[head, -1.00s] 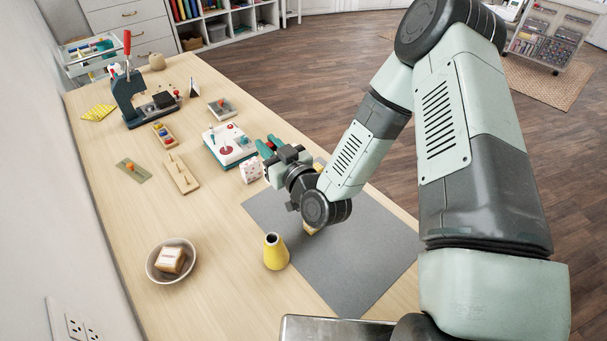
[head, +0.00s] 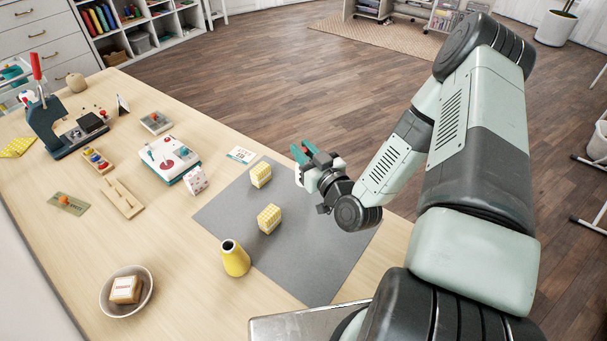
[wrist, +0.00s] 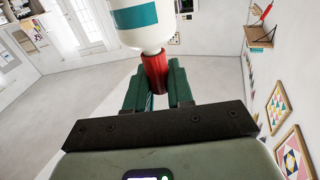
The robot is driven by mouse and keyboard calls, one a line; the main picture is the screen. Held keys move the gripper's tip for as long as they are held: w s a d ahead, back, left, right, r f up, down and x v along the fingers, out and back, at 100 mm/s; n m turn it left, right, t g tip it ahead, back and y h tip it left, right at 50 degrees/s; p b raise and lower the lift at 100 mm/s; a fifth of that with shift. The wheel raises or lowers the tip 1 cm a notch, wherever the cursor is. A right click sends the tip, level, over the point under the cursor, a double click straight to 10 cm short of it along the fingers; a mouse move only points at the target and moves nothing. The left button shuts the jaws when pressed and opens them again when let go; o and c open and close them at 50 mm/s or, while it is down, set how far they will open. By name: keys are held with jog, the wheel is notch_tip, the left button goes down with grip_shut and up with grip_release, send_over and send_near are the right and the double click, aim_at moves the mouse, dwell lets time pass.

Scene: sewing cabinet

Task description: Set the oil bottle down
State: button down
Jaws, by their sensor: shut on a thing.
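The oil bottle (wrist: 140,22) is white with a teal band in the wrist view, cut off by the top edge. Its red neck or cap (wrist: 155,73) sits between the green fingers of my gripper (wrist: 158,88), which is shut on it. I cannot make out the bottle in the head view. How far the bottle is above any surface cannot be told.
Two yellow patterned blocks (head: 269,218) (head: 260,174) are on the mat. A yellow vase (head: 235,261) stands at its left edge. A white dotted cube (head: 195,181) and a white-and-teal device (head: 168,158) are beside it. A bowl (head: 148,296) is at front left. The mat's front part is clear.

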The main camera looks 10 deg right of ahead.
jog(key=shift+f, duration=2.75)
jog(key=shift+f, duration=0.15)
jog(key=c, duration=1)
grip_release()
jog(key=shift+s+d, duration=0.1)
jog(key=shift+s, duration=0.2)
jog(key=v, duration=1.1)
jog(key=shift+s, duration=0.25)
